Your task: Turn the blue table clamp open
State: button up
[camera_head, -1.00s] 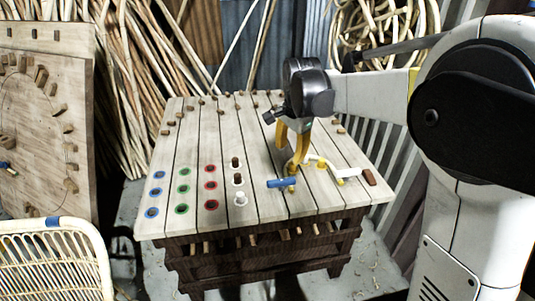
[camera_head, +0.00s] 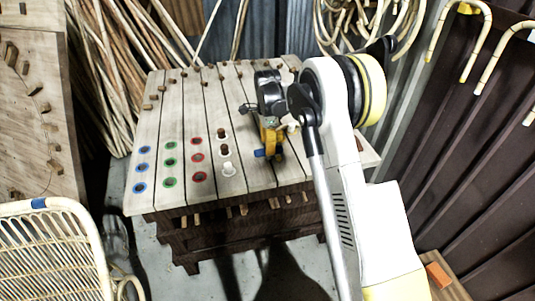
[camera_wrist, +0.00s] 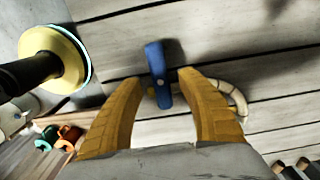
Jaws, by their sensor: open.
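The blue table clamp handle (camera_wrist: 158,74) lies between and slightly beyond my gripper's fingertips in the wrist view, nearly upright in the picture. My gripper (camera_wrist: 159,82) has its two yellow fingers spread, one on each side of the handle, with gaps visible. In the head view my gripper (camera_head: 271,139) is low over the table's right half, and the blue handle (camera_head: 260,153) shows just beside it. My arm and fingers hide much of the clamp's body there. I cannot tell how far the handle is turned.
The slatted wooden table (camera_head: 243,183) has blue, green and red ringed holes on its left, with pegs nearby. A rattan chair (camera_head: 45,250) stands at the lower left, and a pegged board (camera_head: 35,130) is at the left. My arm covers the table's right side.

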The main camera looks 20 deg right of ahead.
jog(key=shift+f+b, duration=0.3)
jog(key=shift+f, duration=1.05)
grip_shut()
